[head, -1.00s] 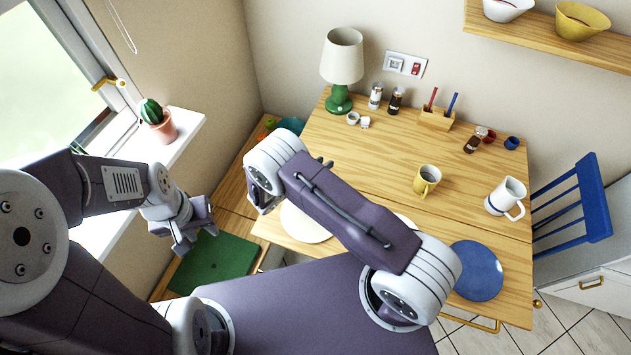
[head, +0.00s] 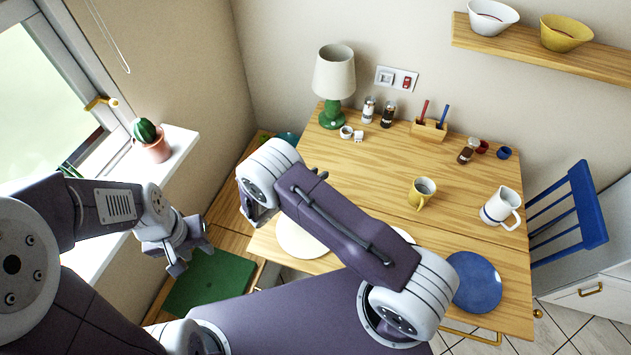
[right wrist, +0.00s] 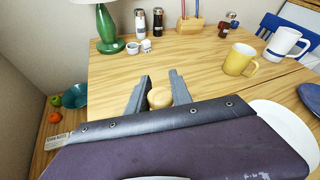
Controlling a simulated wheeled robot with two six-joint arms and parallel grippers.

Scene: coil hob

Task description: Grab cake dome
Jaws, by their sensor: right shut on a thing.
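In the right wrist view, my right gripper (right wrist: 157,97) has its two fingers closed on a round pale wooden knob (right wrist: 160,98), which looks like the handle of the cake dome. The rest of the dome is hidden behind my own wrist parts, or too clear to make out. In the head view my right arm reaches over the table's left part and hides the knob and most of that gripper. My left gripper (head: 187,250) hangs near the window, apart from the table and seemingly empty; its finger gap is unclear.
The wooden table (head: 350,165) carries a green lamp (head: 333,85), shakers, a pen holder (head: 429,128), a yellow mug (head: 421,193), a white jug (head: 501,207), pale plates and a blue plate (head: 476,283). A blue chair (head: 575,215) stands right.

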